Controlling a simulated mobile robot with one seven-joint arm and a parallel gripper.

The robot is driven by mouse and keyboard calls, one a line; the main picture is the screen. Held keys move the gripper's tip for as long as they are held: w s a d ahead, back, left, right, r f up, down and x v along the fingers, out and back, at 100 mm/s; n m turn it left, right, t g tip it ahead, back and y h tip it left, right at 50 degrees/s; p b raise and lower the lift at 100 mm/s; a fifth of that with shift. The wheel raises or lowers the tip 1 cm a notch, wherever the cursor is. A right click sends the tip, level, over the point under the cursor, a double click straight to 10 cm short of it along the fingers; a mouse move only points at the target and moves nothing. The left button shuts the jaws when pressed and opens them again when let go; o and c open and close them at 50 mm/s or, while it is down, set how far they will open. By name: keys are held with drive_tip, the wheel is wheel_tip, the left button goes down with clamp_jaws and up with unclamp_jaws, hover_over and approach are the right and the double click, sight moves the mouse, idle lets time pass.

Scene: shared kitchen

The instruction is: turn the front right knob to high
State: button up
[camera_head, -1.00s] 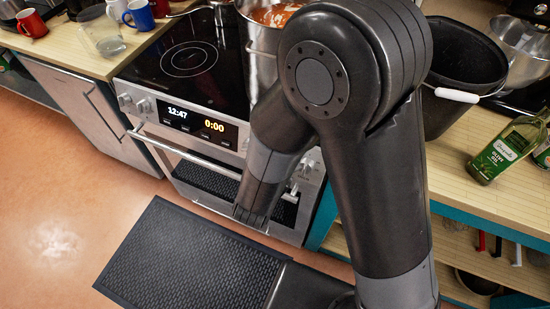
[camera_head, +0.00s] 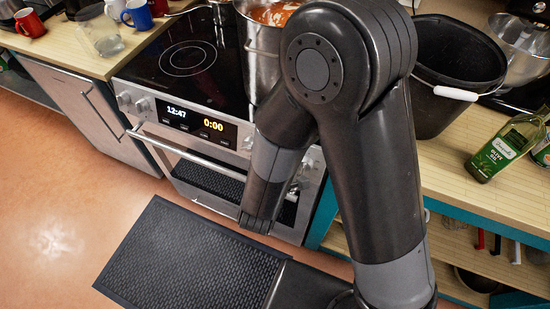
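The stove (camera_head: 180,75) stands at left centre, with a black glass top and a steel front panel. Two knobs show at the panel's left end, the outer one (camera_head: 125,99) and the inner one (camera_head: 143,107). The clock display (camera_head: 200,122) reads 12:47 and 0:00. My arm comes down in front of the panel's right part and covers much of the right-hand knobs. Small pale parts show just right of my wrist; I cannot tell knob from finger there. My gripper's fingers are not clearly visible, nor is any contact with a knob.
A steel pot (camera_head: 262,45) with red food stands on the stove's right side. The oven handle (camera_head: 190,157) runs below the panel. A black bin (camera_head: 455,75) and an olive oil bottle (camera_head: 503,148) stand on the right counter. A dark mat (camera_head: 185,255) lies on the floor.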

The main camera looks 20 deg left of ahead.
drive_tip(key=shift+f, duration=0.1)
drive_tip(key=o, duration=1)
drive_tip(key=shift+c, duration=0.2)
